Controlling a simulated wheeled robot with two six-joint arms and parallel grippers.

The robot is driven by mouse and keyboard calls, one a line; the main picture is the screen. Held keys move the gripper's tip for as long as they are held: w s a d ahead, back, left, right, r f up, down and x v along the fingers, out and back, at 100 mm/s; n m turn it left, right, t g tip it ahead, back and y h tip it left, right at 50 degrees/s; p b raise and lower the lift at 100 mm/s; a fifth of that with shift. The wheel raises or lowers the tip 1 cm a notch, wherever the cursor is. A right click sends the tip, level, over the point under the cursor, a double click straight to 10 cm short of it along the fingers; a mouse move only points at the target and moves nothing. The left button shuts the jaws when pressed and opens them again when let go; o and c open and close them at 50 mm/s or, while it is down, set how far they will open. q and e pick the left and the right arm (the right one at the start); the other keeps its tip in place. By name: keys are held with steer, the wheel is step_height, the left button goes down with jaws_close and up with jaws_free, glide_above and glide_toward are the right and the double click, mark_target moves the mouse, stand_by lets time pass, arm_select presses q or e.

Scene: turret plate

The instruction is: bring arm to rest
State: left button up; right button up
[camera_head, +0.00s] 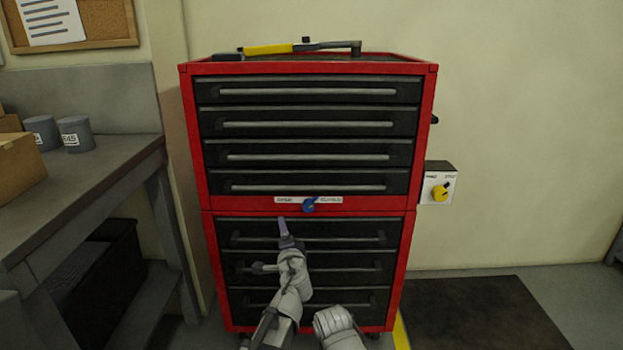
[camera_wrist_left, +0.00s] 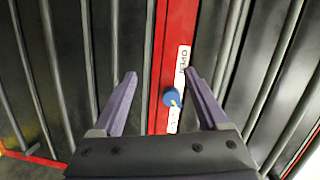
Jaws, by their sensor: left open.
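My left arm reaches up from the bottom of the head view, with its left gripper (camera_head: 287,228) in front of the red cabinet, below and left of a blue knob (camera_head: 310,205). In the left wrist view the left gripper (camera_wrist_left: 160,76) is open, its two purple fingers wide apart with nothing held between them. The blue knob (camera_wrist_left: 172,97) shows in the gap between the fingers, on the red strip; I cannot tell the distance. White labels flank the knob; one reads OPEN (camera_wrist_left: 183,58). My right gripper does not show.
The red cabinet (camera_head: 427,130) with black drawers fills the middle. A yellow-handled tool (camera_head: 270,48) lies on top. A wall box with a yellow switch (camera_head: 440,191) is at right. A grey workbench (camera_head: 95,178) with cans and a box stands left. Floor at right is open.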

arm_select(q)
steer(key=s+a+f+n+g+y, duration=0.2)
steer(key=s+a+f+n+g, duration=1)
steer(key=s+f, duration=0.35)
steer(key=s+d+f+n+g+h, duration=0.25)
steer(key=s+f+g+h, duration=0.2)
steer(key=s, duration=0.65)
steer(key=s+d+m, duration=0.5)
steer(key=s+d, duration=0.1)
steer(key=d, duration=0.5)
step_height(320, 180, up, 35)
steer(key=p, duration=3.5)
steer(key=shift+w+d, duration=0.2)
steer(key=shift+w, duration=0.05)
steer(key=shift+r+n+y, duration=0.1)
steer(key=shift+n+y, duration=0.15)
